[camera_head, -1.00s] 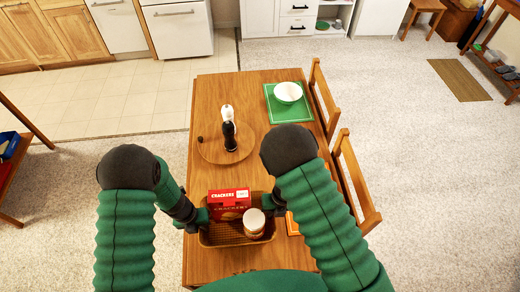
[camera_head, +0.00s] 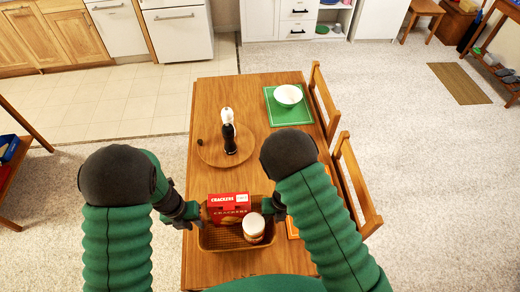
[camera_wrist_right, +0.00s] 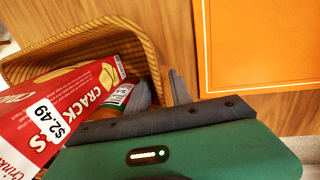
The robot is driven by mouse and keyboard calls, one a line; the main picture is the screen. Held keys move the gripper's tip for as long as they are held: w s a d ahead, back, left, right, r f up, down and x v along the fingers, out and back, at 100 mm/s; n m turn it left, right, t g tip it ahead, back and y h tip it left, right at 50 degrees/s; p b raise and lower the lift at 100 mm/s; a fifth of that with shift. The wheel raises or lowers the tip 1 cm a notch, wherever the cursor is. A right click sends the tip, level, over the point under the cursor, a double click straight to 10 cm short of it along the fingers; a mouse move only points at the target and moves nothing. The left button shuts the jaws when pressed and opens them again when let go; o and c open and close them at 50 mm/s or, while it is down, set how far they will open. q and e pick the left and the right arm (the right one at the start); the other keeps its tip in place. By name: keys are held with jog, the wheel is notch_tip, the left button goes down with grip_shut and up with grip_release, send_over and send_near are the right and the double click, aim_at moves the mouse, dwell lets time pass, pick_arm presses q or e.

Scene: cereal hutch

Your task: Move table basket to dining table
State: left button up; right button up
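The woven basket (camera_head: 228,246) rests on the near end of the wooden dining table (camera_head: 190,262). It holds a red crackers box (camera_head: 229,207) and a white-lidded jar (camera_head: 253,229). My left gripper (camera_head: 199,220) is at the basket's left side; its fingers are too small to tell their gap. My right gripper (camera_head: 274,212) is at the right side. In the right wrist view its two fingers (camera_wrist_right: 161,90) stand apart, one on each side of the basket wall (camera_wrist_right: 143,40). The crackers box (camera_wrist_right: 70,110) partly hides the basket's inside.
A round wooden board (camera_head: 212,155) with white and dark shakers lies further back. A white bowl (camera_head: 288,95) sits on a green placemat (camera_head: 285,117). An orange placemat (camera_wrist_right: 262,45) lies right of the basket. Two chairs (camera_head: 360,190) stand along the right edge.

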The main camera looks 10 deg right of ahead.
jog(key=shift+r, duration=0.1)
pick_arm(q)
jog(key=r, duration=0.3)
jog(key=shift+a+r, duration=0.25)
jog(key=shift+a, duration=0.05)
pick_arm(e)
notch_tip(320, 180, up, 12)
jog(key=d, duration=0.2)
jog(key=shift+f, duration=0.25)
